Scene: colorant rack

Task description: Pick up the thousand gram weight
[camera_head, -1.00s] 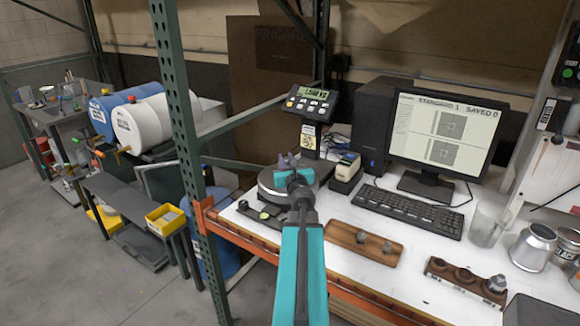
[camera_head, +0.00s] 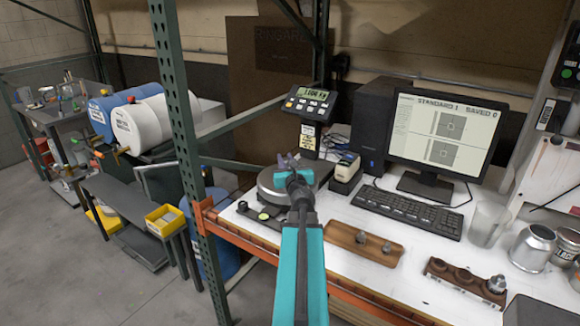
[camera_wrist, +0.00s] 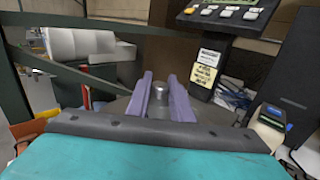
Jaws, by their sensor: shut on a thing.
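A silver cylindrical weight (camera_wrist: 160,90) stands between the two purple fingers of my gripper (camera_wrist: 161,80) in the wrist view. The fingers are shut on it. In the head view my gripper (camera_head: 288,161) is over the round scale plate (camera_head: 268,184), and my arm hides the weight. No marking on the weight can be read. I cannot tell whether its base still touches the plate. The scale's display (camera_head: 311,95) is lit behind my gripper.
A keyboard (camera_head: 410,210), monitor (camera_head: 445,130) and metal cans (camera_head: 533,247) stand beyond. A green rack post (camera_head: 178,120) is left.

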